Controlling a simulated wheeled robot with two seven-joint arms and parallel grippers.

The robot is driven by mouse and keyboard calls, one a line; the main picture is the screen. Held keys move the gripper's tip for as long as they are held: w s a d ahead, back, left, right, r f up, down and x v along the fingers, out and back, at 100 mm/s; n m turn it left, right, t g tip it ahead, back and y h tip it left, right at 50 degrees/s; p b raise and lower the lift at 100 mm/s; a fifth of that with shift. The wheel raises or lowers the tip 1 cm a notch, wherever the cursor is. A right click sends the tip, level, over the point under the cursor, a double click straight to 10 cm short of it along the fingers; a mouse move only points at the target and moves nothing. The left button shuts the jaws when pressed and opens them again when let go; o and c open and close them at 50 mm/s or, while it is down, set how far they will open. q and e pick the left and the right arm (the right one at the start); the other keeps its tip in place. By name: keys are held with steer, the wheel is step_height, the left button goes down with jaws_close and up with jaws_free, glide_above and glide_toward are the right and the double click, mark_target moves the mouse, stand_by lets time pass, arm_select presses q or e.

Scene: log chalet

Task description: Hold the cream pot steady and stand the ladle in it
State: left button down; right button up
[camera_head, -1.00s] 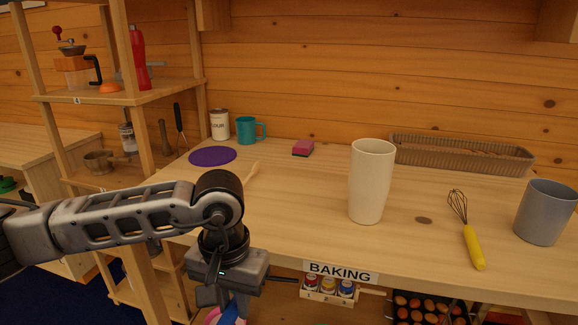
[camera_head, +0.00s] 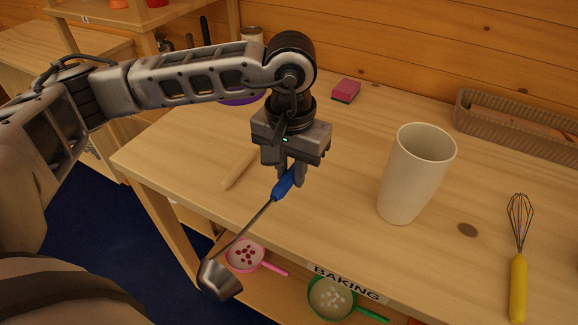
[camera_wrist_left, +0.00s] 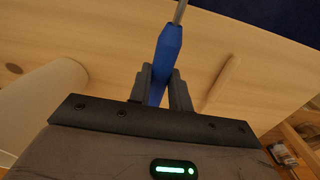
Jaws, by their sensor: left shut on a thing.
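The cream pot (camera_head: 415,172) is a tall, empty-looking cup standing upright on the table, right of my left gripper. It also shows at the left of the left wrist view (camera_wrist_left: 42,100). My left gripper (camera_head: 290,178) is shut on the blue handle of the ladle (camera_head: 283,184). The ladle slants down to the left, its metal bowl (camera_head: 220,278) hanging in front of the table edge, apart from the pot. In the left wrist view the blue handle (camera_wrist_left: 164,58) sits between the fingers (camera_wrist_left: 160,85). My right gripper is not in view.
A wooden utensil (camera_head: 238,169) lies left of the gripper. A yellow-handled whisk (camera_head: 518,285) lies right of the pot. A pink sponge (camera_head: 346,91) and a ribbed tray (camera_head: 515,118) are behind. Pink (camera_head: 245,254) and green (camera_head: 335,298) strainers sit below the tabletop.

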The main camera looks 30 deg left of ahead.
arm_select(q)
steer(key=w+d+r+m+t+h, duration=0.3)
steer(key=w+d+r+t, duration=0.25)
steer(key=r, duration=0.45)
steer(key=w+d+r+m+t+h, duration=0.25)
steer(key=w+d+r+t, duration=0.2)
steer(key=w+r, duration=0.4)
steer(key=s+d+r+m+h, duration=0.2)
steer(key=r+h, duration=0.1)
steer(key=r, duration=0.4)
steer(key=s+d+r+m+t+h, duration=0.1)
steer(key=d+r+m+h, duration=0.1)
steer(key=r+h, duration=0.3)
steer(key=s+d+r+m+h, duration=0.2)
steer(key=r, duration=0.6)
steer(key=shift+n, duration=0.25)
steer(key=shift+f, duration=2.35)
